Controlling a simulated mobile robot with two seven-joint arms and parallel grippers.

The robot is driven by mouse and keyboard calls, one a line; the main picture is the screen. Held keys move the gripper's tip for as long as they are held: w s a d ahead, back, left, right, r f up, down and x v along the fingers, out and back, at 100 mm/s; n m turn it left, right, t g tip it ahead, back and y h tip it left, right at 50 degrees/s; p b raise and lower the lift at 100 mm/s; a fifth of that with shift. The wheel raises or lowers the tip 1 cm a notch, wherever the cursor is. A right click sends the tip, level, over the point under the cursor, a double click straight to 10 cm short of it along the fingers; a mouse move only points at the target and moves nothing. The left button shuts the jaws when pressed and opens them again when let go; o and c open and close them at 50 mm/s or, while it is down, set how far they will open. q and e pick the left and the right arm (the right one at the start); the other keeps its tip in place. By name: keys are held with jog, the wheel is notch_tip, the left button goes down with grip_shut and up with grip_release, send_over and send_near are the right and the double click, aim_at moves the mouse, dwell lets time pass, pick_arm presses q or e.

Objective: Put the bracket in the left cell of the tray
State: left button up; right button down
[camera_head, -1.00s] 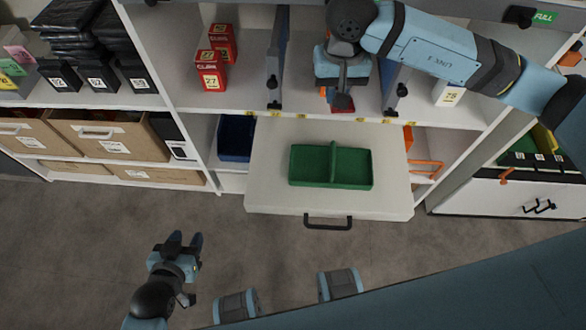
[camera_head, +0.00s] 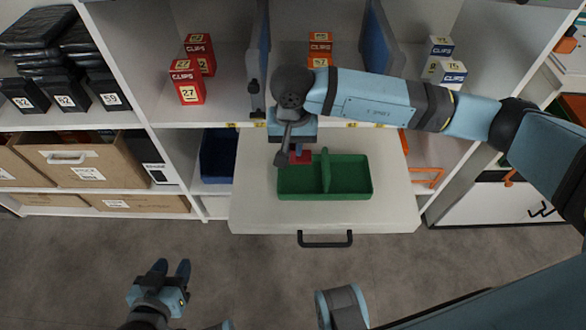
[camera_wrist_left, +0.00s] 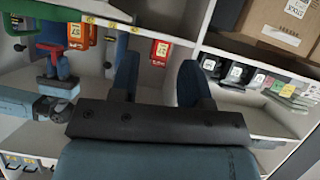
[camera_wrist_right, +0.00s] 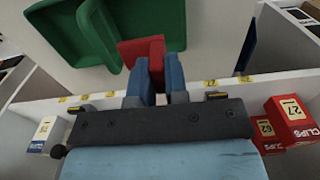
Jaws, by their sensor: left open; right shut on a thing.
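The red bracket (camera_head: 300,157) is in my right gripper (camera_head: 297,149), at the back edge of the left cell of the green tray (camera_head: 349,197). The right wrist view shows the bracket (camera_wrist_right: 142,49) between the blue fingers, beside the tray's rim (camera_wrist_right: 112,60). Whether it touches the tray, I cannot tell. The tray has two empty-looking cells split by an upright divider and sits on the pulled-out white shelf board. My left gripper (camera_head: 171,268) is open and empty, low at the front left, away from the tray.
The white pull-out board (camera_head: 255,200) with a black handle (camera_head: 325,240) has free room around the tray. Behind it are blue dividers (camera_head: 378,45) and red clips boxes (camera_head: 187,82). A dark blue bin (camera_head: 217,158) is left of the board. Cardboard cartons (camera_head: 85,160) stand further left.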

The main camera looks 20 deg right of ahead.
aim_at(293, 155)
notch_tip(293, 155, down, 4)
jog(key=shift+r, duration=0.25)
notch_tip(293, 155, down, 4)
jog(key=shift+f+b, duration=0.25)
jog(key=shift+b, duration=0.25)
jog(key=shift+f, duration=0.3)
pick_arm(q)
jog(key=shift+d, duration=0.1)
pick_arm(e)
jog(key=shift+f, duration=0.2)
jog(key=c, duration=1.1)
grip_release()
jog(key=shift+c, duration=0.2)
pick_arm(q)
jog(key=shift+w+r, duration=0.1)
jog(key=shift+r, duration=0.1)
pick_arm(e)
jog(key=shift+r, duration=0.1)
